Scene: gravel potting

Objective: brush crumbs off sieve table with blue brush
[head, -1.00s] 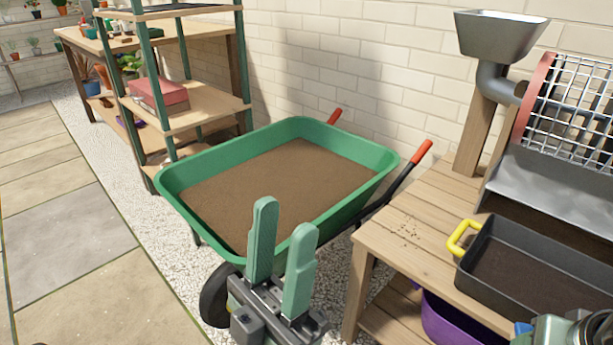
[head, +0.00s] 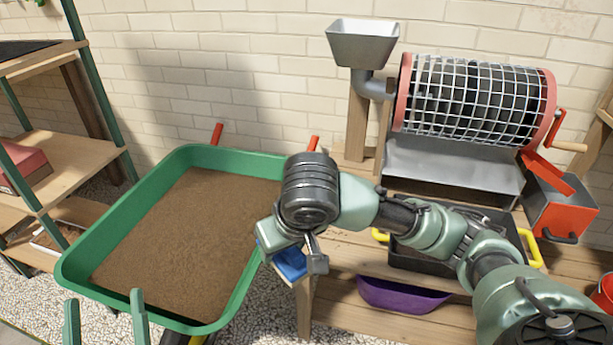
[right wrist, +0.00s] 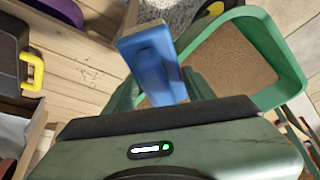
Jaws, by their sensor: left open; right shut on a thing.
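The sieve table (head: 350,263) is wooden and stands at centre right in the head view. Its crumbs (right wrist: 90,76) show as small dark specks on the planks in the right wrist view; my right arm covers much of that area in the head view. My right gripper (head: 290,252) is shut on the blue brush (head: 291,264), at the table's left end beside the wheelbarrow. In the right wrist view, the brush (right wrist: 155,72) sits between the fingers with its pale bristle end pointing up the picture. My left gripper (head: 105,322) is open and empty at the lower left.
A green wheelbarrow (head: 75,268) full of soil stands left of the table. A drum sieve (head: 475,95) with a hopper, a black tray (head: 400,262) with yellow handles and a red box (head: 562,215) are at the table. A purple tub (head: 400,296) is underneath.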

